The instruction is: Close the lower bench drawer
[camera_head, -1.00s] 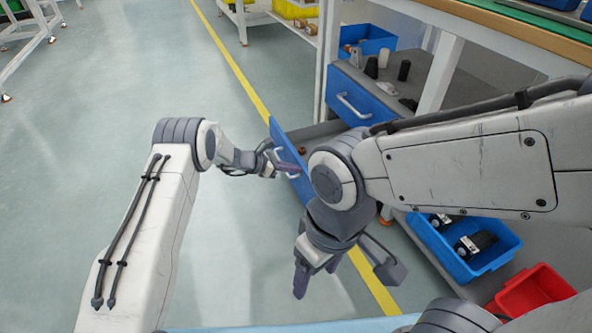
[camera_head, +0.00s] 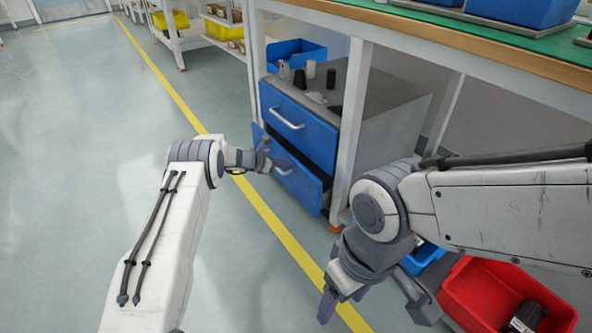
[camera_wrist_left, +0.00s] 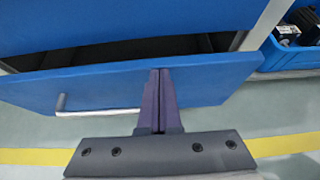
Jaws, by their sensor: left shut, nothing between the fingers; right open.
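The lower bench drawer (camera_head: 308,188) has a blue front with a pale bar handle and sits under the upper drawer (camera_head: 312,137) in the grey cabinet. It stands out only a little. The left wrist view shows a dark gap above its blue front (camera_wrist_left: 212,82). My left gripper (camera_head: 284,163) is shut and empty, in front of the lower drawer. In the left wrist view its closed fingers (camera_wrist_left: 160,78) overlap the drawer front to the right of the handle (camera_wrist_left: 95,112) and seem to touch it. My right gripper (camera_head: 332,302) is open and empty, pointing down, away from the drawer.
A bench leg (camera_head: 349,135) stands just right of the drawers. A red bin (camera_head: 470,290) and a partly hidden blue bin (camera_head: 425,255) are at the lower right. Small dark and pale parts lie on the cabinet top. The floor to the left is clear, with a yellow line (camera_head: 262,208).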

